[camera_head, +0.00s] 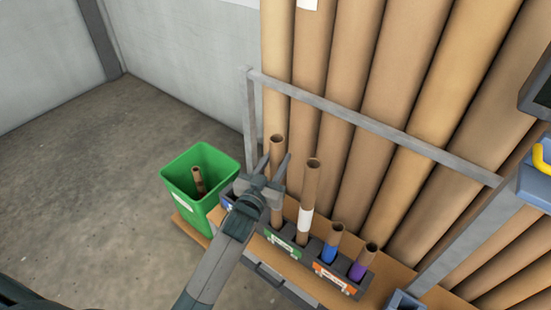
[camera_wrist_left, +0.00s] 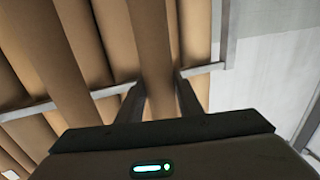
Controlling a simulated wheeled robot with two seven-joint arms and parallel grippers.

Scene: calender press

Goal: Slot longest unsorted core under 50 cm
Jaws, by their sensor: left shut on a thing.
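My left gripper (camera_head: 276,161) is shut on a plain brown cardboard core (camera_head: 277,148), which stands about upright between the fingers. The core also shows between the fingers in the left wrist view (camera_wrist_left: 156,90). The grey slotted rack (camera_head: 316,268) stands below and to the right. A tall core with a white band (camera_head: 306,215), a shorter blue-banded core (camera_head: 331,242) and a purple-banded core (camera_head: 363,262) stand in it. My right gripper is not in view.
A green bin (camera_head: 180,190) with a short core (camera_head: 199,180) inside stands left of the rack. Large brown tubes (camera_head: 400,90) lean behind a metal rail (camera_head: 350,120). A blue holder with a yellow part (camera_head: 541,158) is at the right edge. The floor at left is clear.

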